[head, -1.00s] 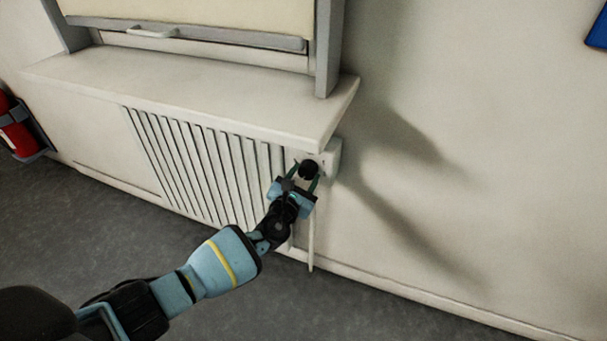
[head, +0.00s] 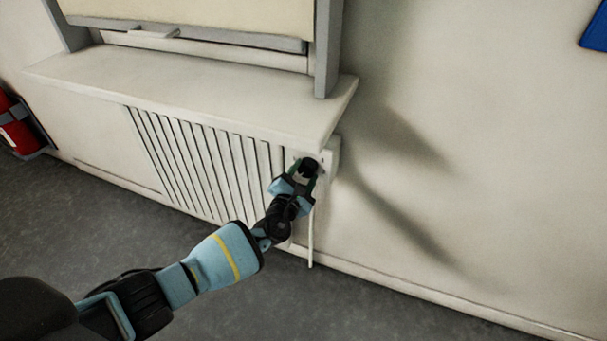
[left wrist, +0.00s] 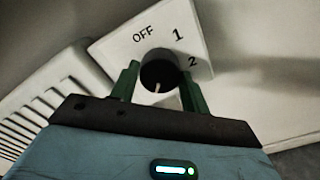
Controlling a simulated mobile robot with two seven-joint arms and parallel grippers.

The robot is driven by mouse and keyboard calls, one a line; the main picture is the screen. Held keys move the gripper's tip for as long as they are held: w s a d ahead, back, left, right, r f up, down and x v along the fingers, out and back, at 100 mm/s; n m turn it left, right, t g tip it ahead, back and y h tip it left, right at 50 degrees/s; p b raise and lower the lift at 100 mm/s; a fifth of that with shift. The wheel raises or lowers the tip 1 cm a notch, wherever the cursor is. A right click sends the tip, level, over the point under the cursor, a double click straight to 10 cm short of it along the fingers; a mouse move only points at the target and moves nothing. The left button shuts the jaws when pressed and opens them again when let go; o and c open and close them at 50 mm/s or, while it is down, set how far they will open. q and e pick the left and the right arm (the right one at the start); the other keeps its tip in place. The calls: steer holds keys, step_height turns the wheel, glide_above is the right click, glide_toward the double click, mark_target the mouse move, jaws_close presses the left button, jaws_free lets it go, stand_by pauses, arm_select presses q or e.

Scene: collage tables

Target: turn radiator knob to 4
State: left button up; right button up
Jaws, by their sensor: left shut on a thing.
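The black round radiator knob (head: 309,164) sits on a white dial plate at the right end of the radiator, under the sill. My left gripper (head: 305,170) reaches it from the front and is shut on it. In the left wrist view the knob (left wrist: 160,68) lies between the green fingers (left wrist: 160,84). The white dial plate (left wrist: 118,44) shows OFF, 1 and 2 above and right of the knob. A pale pointer mark on the knob faces down toward my gripper. The lower part of the dial, with any other numbers, is hidden by my gripper. My right gripper is not in view.
The white sill (head: 200,85) juts out above the slatted radiator (head: 195,160). A thin white pipe (head: 311,240) runs down below the knob. A red fire extinguisher (head: 17,132) hangs at the far left. The grey floor in front is clear.

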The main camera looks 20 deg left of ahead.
arm_select(q)
steer(key=o, duration=1)
steer(key=shift+s+p, duration=0.35)
steer(key=shift+s, duration=0.2)
steer(key=s+p, duration=0.2)
steer(key=s, duration=0.4)
steer(key=shift+s+a, duration=0.15)
steer(key=shift+s, duration=0.2)
